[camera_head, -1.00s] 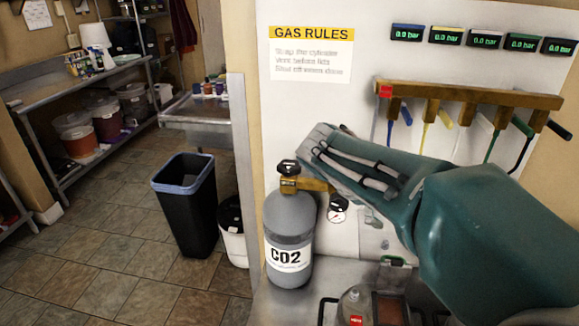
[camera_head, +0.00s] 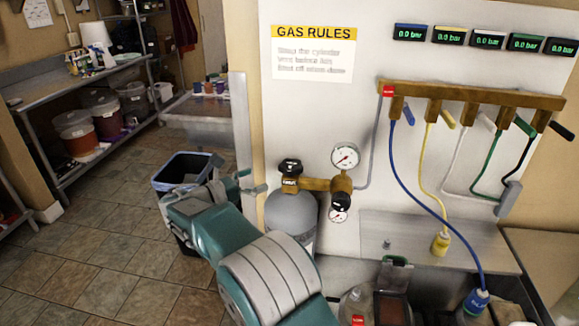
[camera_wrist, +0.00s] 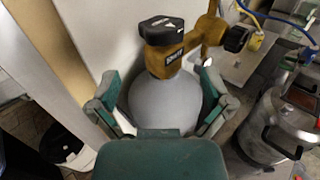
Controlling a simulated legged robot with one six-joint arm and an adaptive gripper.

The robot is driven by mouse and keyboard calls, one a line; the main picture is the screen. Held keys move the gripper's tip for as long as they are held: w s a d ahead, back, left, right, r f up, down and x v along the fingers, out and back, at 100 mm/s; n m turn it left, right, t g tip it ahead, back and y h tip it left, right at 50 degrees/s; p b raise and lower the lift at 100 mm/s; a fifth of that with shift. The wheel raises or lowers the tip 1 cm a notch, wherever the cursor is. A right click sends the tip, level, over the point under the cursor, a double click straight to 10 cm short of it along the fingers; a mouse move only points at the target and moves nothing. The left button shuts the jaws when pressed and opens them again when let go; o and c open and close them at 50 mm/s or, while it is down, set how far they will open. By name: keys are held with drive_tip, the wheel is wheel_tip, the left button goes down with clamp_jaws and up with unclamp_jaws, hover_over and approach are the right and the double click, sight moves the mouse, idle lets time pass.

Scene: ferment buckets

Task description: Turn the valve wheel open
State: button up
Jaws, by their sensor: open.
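The valve wheel is a black knob (camera_head: 290,166) on the brass valve at the top of the grey CO2 cylinder (camera_head: 290,212). In the wrist view the black knob (camera_wrist: 166,28) is at the top, above the brass neck. My gripper (camera_head: 256,190) is left of the cylinder in the head view. In the wrist view my gripper (camera_wrist: 158,80) is open, with its teal and grey fingers apart. The cylinder's grey shoulder shows between and beyond them. The knob is above the fingertips in that view and not between them. My arm hides the lower cylinder.
A brass regulator with a round gauge (camera_head: 345,156) sits right of the valve. A brass manifold (camera_head: 470,95) with coloured hoses hangs on the wall. A steel pot (camera_wrist: 285,125) stands right in the wrist view. A black bin (camera_head: 178,168) is behind my arm.

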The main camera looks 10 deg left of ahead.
sight(300, 162)
drive_tip(key=x, duration=1)
drive_tip(key=shift+w+d, duration=0.1)
drive_tip(key=shift+d, duration=0.05)
drive_tip(key=c, duration=0.9)
